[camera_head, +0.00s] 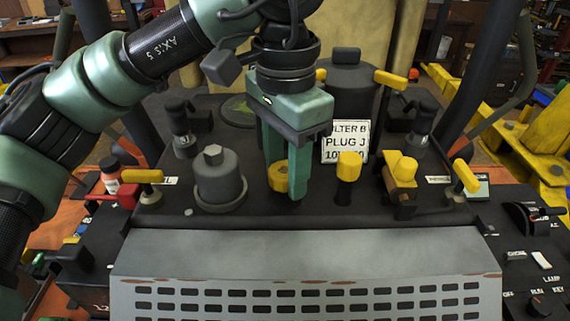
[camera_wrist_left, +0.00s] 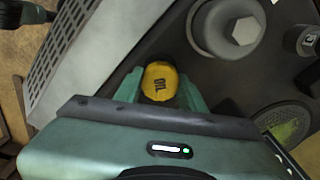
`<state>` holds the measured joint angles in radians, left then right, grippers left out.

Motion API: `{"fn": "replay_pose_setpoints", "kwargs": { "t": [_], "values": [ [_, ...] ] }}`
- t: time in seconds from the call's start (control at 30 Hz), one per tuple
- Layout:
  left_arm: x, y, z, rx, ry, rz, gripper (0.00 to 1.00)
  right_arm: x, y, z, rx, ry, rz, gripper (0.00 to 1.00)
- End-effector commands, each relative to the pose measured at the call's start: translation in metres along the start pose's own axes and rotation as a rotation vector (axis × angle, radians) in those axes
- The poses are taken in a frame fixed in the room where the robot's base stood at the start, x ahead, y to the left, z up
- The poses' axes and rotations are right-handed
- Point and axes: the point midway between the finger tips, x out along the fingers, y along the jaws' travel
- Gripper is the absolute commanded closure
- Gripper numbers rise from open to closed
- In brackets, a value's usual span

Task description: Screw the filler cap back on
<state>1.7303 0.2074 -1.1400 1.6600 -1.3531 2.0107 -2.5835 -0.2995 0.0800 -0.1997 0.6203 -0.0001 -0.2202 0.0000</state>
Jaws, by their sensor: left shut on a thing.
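In the head view the yellow cap (camera_head: 278,177) shows between the fingers, partly hidden by the nearer one. My left gripper (camera_head: 285,180) points down and is shut on the cap, with a green finger on each side of it. The fingers also show in the left wrist view (camera_wrist_left: 160,90). The cap is at or just above the dark deck; what lies under it is hidden, so I cannot tell how it is seated. My right gripper is not in view.
A dark canister with a hex top (camera_head: 218,178) stands left of the gripper. A yellow-topped plug (camera_head: 348,168), a yellow valve (camera_head: 400,170) and a white sign (camera_head: 345,142) are to its right. A grey slotted grille (camera_head: 310,270) lies in front.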

Motion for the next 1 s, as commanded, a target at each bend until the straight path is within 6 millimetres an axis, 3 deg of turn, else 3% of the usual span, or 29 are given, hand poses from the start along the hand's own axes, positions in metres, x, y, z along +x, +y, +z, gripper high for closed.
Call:
{"fn": "replay_pose_setpoints", "kwargs": {
  "t": [0.13,0.37,0.57,0.6,0.7,1.0],
  "values": [
    [-0.0011,0.0004,-0.0004,0.028,0.002,0.001,1.00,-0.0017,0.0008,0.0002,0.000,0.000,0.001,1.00],
    [-0.0010,0.0007,-0.0004,0.237,0.002,0.002,1.00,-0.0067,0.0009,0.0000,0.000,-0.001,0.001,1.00],
    [-0.0005,0.0007,-0.0004,0.250,0.002,0.001,1.00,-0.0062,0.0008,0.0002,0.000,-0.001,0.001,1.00],
    [-0.0005,0.0007,-0.0004,0.250,0.002,0.001,0.57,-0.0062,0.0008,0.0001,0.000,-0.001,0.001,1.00],
    [-0.0005,0.0007,-0.0003,0.249,0.002,0.001,0.34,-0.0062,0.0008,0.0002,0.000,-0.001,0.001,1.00],
    [0.0001,0.0004,-0.0002,0.238,0.001,0.000,0.34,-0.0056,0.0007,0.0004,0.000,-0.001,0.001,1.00]
  ]
}}
